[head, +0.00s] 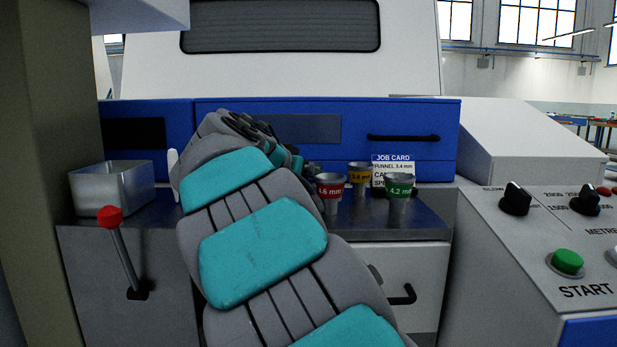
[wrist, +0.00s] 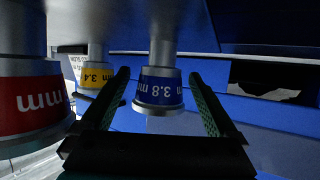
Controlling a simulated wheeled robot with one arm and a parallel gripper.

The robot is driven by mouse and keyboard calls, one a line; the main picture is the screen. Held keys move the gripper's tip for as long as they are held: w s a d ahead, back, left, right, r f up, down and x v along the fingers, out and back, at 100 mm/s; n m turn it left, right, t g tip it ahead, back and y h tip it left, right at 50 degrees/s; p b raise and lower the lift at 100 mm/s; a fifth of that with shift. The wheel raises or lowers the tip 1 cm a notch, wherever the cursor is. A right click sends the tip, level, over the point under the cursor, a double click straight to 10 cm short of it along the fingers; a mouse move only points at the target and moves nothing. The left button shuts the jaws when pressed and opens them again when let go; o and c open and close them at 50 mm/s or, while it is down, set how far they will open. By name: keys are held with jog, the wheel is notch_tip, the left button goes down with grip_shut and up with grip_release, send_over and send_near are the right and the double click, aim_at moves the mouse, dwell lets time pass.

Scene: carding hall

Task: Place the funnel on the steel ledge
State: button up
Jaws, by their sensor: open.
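Several small grey metal funnels with coloured size bands stand on the steel ledge (head: 425,222). In the head view I see a red-banded funnel (head: 331,192), a yellow-banded 3.4 mm funnel (head: 359,175) behind it, and a green-banded 4.2 mm funnel (head: 399,190). A job card (head: 393,170) reads "FUNNEL 3.4 mm". In the wrist view my gripper (wrist: 159,78) is open, with a blue-banded 3.8 mm funnel (wrist: 160,88) in line between its fingers. The yellow-banded funnel (wrist: 95,72) and red-banded funnel (wrist: 32,100) are left of the fingers. My arm hides the blue-banded funnel in the head view.
An open metal tin (head: 113,190) stands at the ledge's left end, near a red-knobbed lever (head: 118,240). A blue machine panel (head: 400,120) rises behind the ledge. A control console (head: 550,240) with knobs and a green button (head: 567,262) is at right.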

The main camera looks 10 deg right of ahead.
jog(key=shift+r, duration=0.15)
jog(key=shift+s+a+r, duration=0.15)
jog(key=v, duration=1.1)
jog(key=shift+s+a, duration=0.2)
